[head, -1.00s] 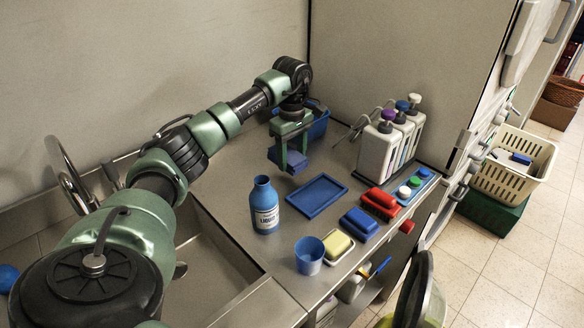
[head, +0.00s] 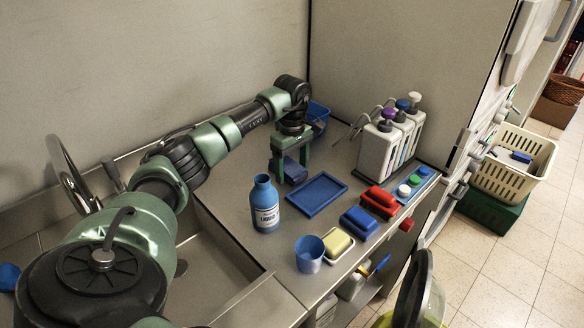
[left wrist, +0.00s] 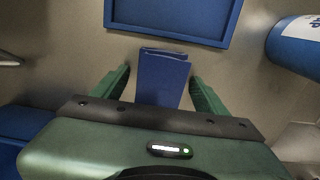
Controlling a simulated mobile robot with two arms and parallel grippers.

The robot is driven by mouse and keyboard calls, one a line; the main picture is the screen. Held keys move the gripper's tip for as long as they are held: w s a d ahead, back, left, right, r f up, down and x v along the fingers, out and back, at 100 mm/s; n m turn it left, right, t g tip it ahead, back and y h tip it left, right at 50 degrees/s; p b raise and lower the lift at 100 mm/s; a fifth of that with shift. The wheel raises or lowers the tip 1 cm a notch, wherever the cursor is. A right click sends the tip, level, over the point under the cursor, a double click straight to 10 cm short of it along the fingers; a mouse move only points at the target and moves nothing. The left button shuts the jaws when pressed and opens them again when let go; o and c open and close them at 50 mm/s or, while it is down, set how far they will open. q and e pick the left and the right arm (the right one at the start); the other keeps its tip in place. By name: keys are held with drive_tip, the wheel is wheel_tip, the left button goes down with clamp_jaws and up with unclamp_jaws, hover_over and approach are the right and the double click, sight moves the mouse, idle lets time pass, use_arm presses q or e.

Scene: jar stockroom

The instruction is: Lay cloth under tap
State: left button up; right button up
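The tap (head: 72,180) is a curved metal spout at the left, over the steel sink (head: 225,280). A folded blue cloth (left wrist: 162,80) lies on the counter; in the head view it is partly hidden behind my left gripper (head: 291,168). My left gripper is open, pointing down, low over the counter. In the left wrist view its green fingers (left wrist: 160,92) stand on either side of the cloth, with a gap on each side. My right gripper is not in view.
A blue tray (head: 317,194) and a blue-white bottle (head: 264,205) stand close to the gripper. A blue basket (head: 318,118) is behind it.

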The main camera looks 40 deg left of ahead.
use_arm(q)
drive_tip(key=shift+r, duration=0.25)
wheel_tip(320, 180, up, 10)
drive_tip(key=b, duration=0.1)
drive_tip(key=shift+r, duration=0.25)
drive_tip(key=shift+o, duration=0.5)
drive_tip(key=shift+r, duration=0.5)
drive_tip(key=y+p, duration=0.1)
drive_tip(key=y, duration=0.3)
hover_over(295, 170)
wheel_tip(295, 170, down, 4)
drive_tip(key=shift+f, duration=0.1)
drive_tip(key=p+x, duration=0.2)
drive_tip(key=x, duration=0.4)
drive_tip(key=shift+f, duration=0.25)
drive_tip(key=shift+w+a+f+y, duration=0.1)
drive_tip(key=shift+a+f+y, duration=0.15)
drive_tip(key=shift+f, duration=0.35)
drive_tip(key=c, duration=1.6)
